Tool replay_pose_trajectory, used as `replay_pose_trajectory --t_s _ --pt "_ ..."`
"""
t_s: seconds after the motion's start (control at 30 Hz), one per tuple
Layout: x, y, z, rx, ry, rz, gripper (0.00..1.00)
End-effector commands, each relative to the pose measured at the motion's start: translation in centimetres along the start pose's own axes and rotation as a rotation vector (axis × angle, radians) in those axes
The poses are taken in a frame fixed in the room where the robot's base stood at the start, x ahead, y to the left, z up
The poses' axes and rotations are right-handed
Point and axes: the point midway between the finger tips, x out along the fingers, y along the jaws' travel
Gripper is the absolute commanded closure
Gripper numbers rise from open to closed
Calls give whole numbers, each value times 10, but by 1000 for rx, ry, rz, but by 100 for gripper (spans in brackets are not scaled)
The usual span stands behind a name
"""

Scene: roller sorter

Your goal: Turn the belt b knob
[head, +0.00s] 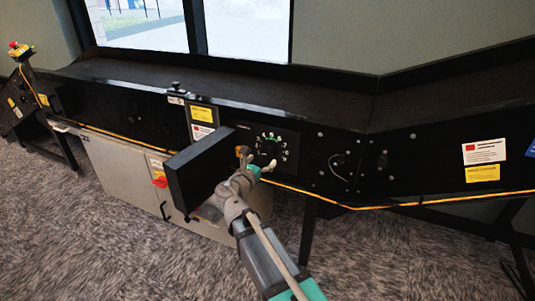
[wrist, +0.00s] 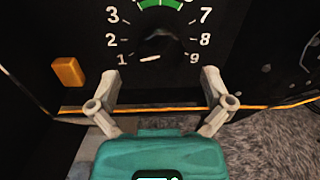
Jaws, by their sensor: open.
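A black dial knob (wrist: 158,46) with a pale pointer line sits on a numbered dial plate (wrist: 112,15) with a green arc at the top. The pointer lies near the bottom of the scale, towards the 1. In the head view the dial (head: 268,147) is on the black side panel of the conveyor. I cannot read a belt name there. My gripper (wrist: 160,85) is open, its two fingers apart just below the knob and not closed on it. In the head view my gripper (head: 257,166) is in front of the panel, partly covering the dial's lower edge.
An orange block-shaped button (wrist: 69,72) is left of the dial. A black open panel door (head: 196,170) juts out left of my gripper. A grey cabinet (head: 120,178) with a red switch (head: 160,182) stands below. A yellow cord (head: 400,202) runs along the conveyor.

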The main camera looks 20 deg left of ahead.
Motion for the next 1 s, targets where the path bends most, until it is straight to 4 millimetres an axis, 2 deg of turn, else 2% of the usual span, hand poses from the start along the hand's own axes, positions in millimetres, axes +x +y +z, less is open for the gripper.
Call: replay_pose_trajectory --t_s 0.1,0.3,0.77,1.0 --pt "19 1 0 0 0 -3 0" --pt "37 0 0 0 0 -2 0" --pt "44 0 0 0 0 0 0" --pt "43 0 0 0 0 -1 43"
